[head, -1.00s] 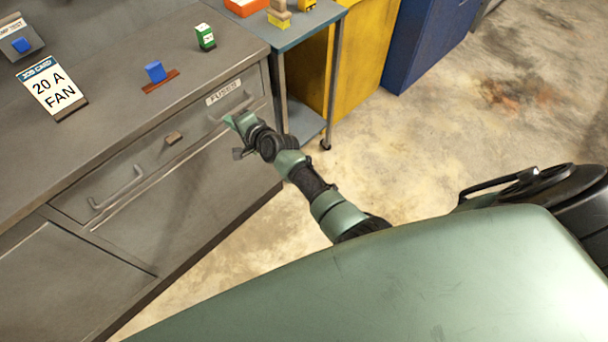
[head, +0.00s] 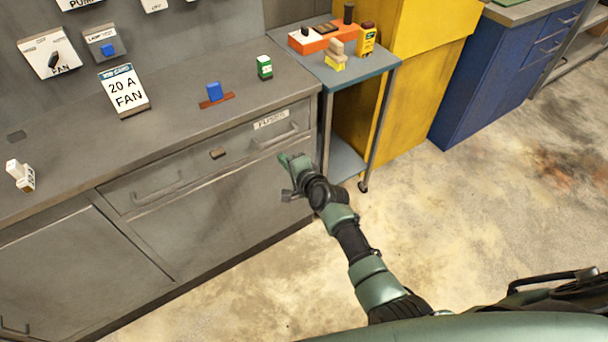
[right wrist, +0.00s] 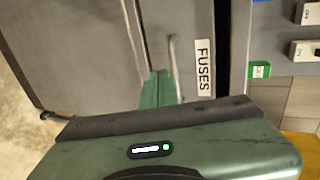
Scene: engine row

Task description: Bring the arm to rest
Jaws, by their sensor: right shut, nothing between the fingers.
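My right gripper (head: 287,163) is in front of the grey cabinet, near the right end of its drawer front (head: 180,172). Its green fingers are together and empty; they also show in the right wrist view (right wrist: 157,88). In that view the drawer handle (right wrist: 176,68) and the "FUSES" label (right wrist: 203,68) lie just beyond the fingers. I cannot tell from the pictures whether the fingertips touch anything. My right arm reaches in from the lower right over open floor. My left gripper does not show.
The grey counter (head: 165,135) holds a "20 A FAN" card (head: 124,92), a blue fuse (head: 214,91), a green block (head: 265,67) and a white fuse (head: 21,175). A small trolley (head: 385,66) stands right of it, then yellow and blue cabinets. Floor at lower right is clear.

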